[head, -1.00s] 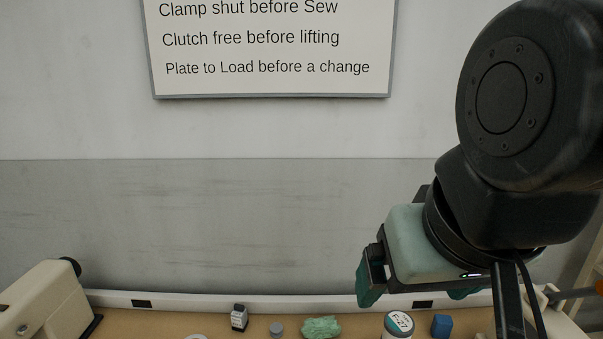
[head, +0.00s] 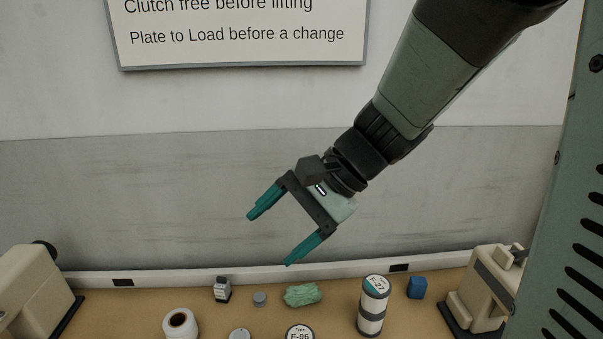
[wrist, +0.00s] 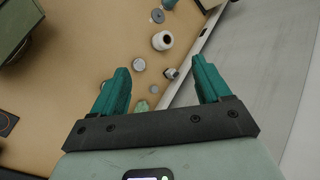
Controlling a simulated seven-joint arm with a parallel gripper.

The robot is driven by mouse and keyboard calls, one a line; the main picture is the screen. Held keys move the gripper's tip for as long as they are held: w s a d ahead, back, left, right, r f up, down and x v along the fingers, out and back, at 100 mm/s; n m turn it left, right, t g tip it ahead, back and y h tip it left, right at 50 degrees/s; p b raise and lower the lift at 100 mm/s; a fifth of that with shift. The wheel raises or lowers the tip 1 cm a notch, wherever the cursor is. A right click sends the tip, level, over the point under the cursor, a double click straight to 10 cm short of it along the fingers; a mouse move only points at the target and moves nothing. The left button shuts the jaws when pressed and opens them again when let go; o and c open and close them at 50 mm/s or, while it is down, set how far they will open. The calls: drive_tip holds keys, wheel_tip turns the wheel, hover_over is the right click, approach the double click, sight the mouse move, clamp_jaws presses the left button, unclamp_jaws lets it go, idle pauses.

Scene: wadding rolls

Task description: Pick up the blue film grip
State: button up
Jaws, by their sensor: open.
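A small blue block (head: 417,288), which I take for the blue film grip, stands on the tan bench at the right in the head view. It is just right of the striped roll and I do not make it out in the wrist view. My gripper (head: 269,239) is open and empty, with teal fingers pointing down and left. It hangs above the back of the bench, well left of the blue block and higher than it. The wrist view shows its spread fingers (wrist: 160,66) with nothing between them but bench and small objects beyond.
A striped roll (head: 371,310) stands left of the blue block, and a beige machine (head: 485,290) is close on its right. Another beige machine (head: 35,285) is far left.

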drive_tip(key=w+d+f+m+t+y, duration=0.4)
drive_tip(key=w+m+y, duration=0.25)
drive_tip(key=w, duration=0.25)
drive_tip(key=m+t+h, duration=1.3)
drive_tip(key=m+h, duration=0.6)
drive_tip(key=m, duration=0.6)
hover_over(417, 279)
drive_tip(key=v, duration=0.6)
wheel_tip(417, 279, down, 24)
drive_tip(key=f, duration=0.8)
drive_tip(key=shift+w+d, duration=0.3)
drive_tip(key=shift+d, duration=0.05)
drive_tip(key=x, duration=0.6)
drive_tip(key=shift+w+d+r, duration=0.1)
drive_tip(key=shift+w, duration=0.2)
drive_tip(key=shift+c, duration=0.2)
drive_tip(key=c, duration=1)
